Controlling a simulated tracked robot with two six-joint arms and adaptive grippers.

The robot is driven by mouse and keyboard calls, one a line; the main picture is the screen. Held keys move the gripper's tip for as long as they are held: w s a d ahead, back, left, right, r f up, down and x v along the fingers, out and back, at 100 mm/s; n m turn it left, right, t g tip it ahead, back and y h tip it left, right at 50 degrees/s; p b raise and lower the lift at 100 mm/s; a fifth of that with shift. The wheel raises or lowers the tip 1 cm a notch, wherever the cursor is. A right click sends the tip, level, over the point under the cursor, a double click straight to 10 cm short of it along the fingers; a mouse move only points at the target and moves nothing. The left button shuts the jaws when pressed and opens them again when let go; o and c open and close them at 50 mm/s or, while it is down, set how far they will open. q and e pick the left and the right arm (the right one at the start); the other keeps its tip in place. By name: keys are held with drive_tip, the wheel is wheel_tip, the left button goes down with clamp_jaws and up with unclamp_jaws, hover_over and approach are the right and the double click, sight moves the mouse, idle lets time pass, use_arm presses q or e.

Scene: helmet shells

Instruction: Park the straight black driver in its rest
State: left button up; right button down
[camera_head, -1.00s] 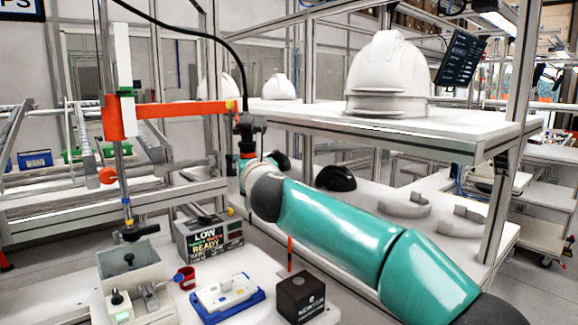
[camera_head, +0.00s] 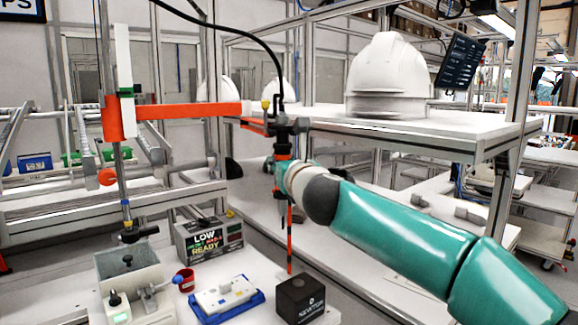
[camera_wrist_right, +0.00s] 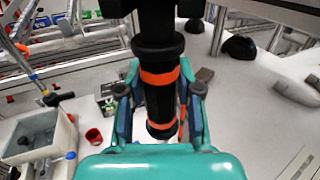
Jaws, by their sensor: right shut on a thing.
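The straight black driver (camera_head: 282,128) hangs upright in the head view, a black cable rising from its top. In the right wrist view the driver (camera_wrist_right: 155,55) shows as a thick black body with orange bands. My right gripper (camera_head: 281,160) is shut around it; its two fingers (camera_wrist_right: 160,95) lie on either side of the body. An orange-red arm (camera_head: 190,112) reaches from a post at the left, and its dark end with a yellow knob is just beside the driver. I cannot tell whether they touch. My left gripper is not in view.
Below stand a grey bin (camera_head: 130,270), a red cup (camera_head: 184,280), a labelled display box (camera_head: 210,238), a blue tray (camera_head: 232,312) and a black box (camera_head: 299,298) near a thin orange rod (camera_head: 290,240). A shelf (camera_head: 400,128) with a white helmet (camera_head: 388,78) is at right.

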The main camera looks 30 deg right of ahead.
drive_tip(key=shift+w, duration=0.1)
drive_tip(key=w+d+p, duration=0.2)
drive_tip(key=w+d, duration=0.2)
drive_tip(key=shift+w+d+p, duration=0.1)
drive_tip(key=shift+d+p, duration=0.25)
idle(0.4)
unclamp_jaws()
idle(0.4)
